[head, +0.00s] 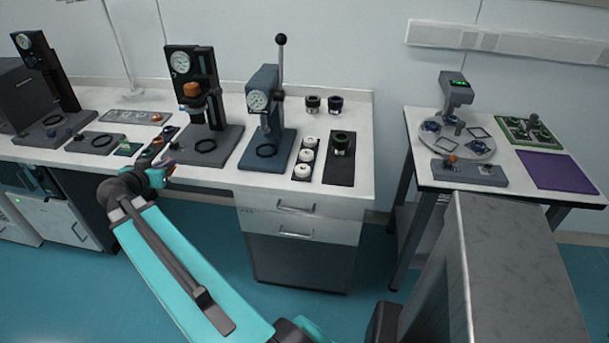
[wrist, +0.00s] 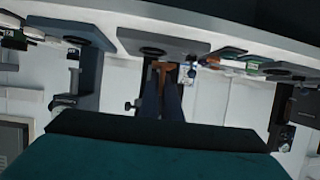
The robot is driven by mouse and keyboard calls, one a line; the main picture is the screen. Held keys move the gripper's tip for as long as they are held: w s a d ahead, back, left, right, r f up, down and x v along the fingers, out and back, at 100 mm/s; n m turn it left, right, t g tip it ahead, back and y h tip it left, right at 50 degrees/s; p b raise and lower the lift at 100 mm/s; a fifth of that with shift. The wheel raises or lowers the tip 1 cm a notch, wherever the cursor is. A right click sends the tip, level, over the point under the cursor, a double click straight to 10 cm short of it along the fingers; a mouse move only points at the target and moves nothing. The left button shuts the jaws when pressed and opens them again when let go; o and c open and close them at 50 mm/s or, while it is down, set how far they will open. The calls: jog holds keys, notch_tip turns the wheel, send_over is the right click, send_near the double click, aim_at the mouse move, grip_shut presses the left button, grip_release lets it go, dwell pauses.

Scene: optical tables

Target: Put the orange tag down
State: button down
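My gripper (head: 164,171) is over the front edge of the long bench, left of its middle, in the head view. In the wrist view my gripper (wrist: 164,85) shows as two dark fingers with an orange-brown T-shaped piece between their ends. I take this piece to be the orange tag (wrist: 166,69). Its stem sits between the fingers and its crossbar lies across their tips. It appears held clear of the bench top.
The long bench (head: 355,175) carries a middle press (head: 195,65) with an orange knob, a blue lever press (head: 262,105) and a left press (head: 45,75). A dark tray (head: 160,143) and a small green card (head: 128,149) lie near my gripper. A side table (head: 520,170) stands right.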

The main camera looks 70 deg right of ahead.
aim_at(338, 173)
jog(key=s+d+f+m+g+b, duration=0.1)
jog(key=s+d+m+g, duration=0.1)
jog(key=s, duration=0.4)
jog(key=s+d+f+m+g+b, duration=0.1)
jog(key=s+d+m+g, duration=0.2)
jog(key=s+d+g, duration=0.1)
jog(key=s+d+f+m+g+y, duration=0.1)
jog(key=s+d+m+g, duration=0.1)
jog(key=s+d, duration=0.3)
jog(key=shift+s+d+f+m+g+b, duration=0.1)
jog(key=shift+s+d+m+g+b, duration=0.1)
jog(key=shift+s, duration=0.65)
jog(key=shift+s+d+f+m+g+b, duration=0.1)
jog(key=shift+s+d+g+b, duration=0.1)
jog(key=shift+s, duration=0.65)
jog(key=s+d+m+g+y, duration=0.1)
jog(key=s+m, duration=0.1)
jog(key=s, duration=0.3)
jog(key=s+d+m+g+y+b, duration=0.1)
jog(key=s+m+g+y, duration=0.1)
jog(key=s, duration=0.4)
jog(key=s+d+m+g+y+b, duration=0.1)
jog(key=s+m+g+y, duration=0.1)
jog(key=s, duration=0.3)
jog(key=shift+s+d+f, duration=0.1)
jog(key=shift+s+d, duration=0.25)
jog(key=shift+s, duration=0.05)
jog(key=shift+s+m+g+y, duration=0.3)
jog(key=shift+s+m+y, duration=0.1)
jog(key=shift+s+y, duration=0.1)
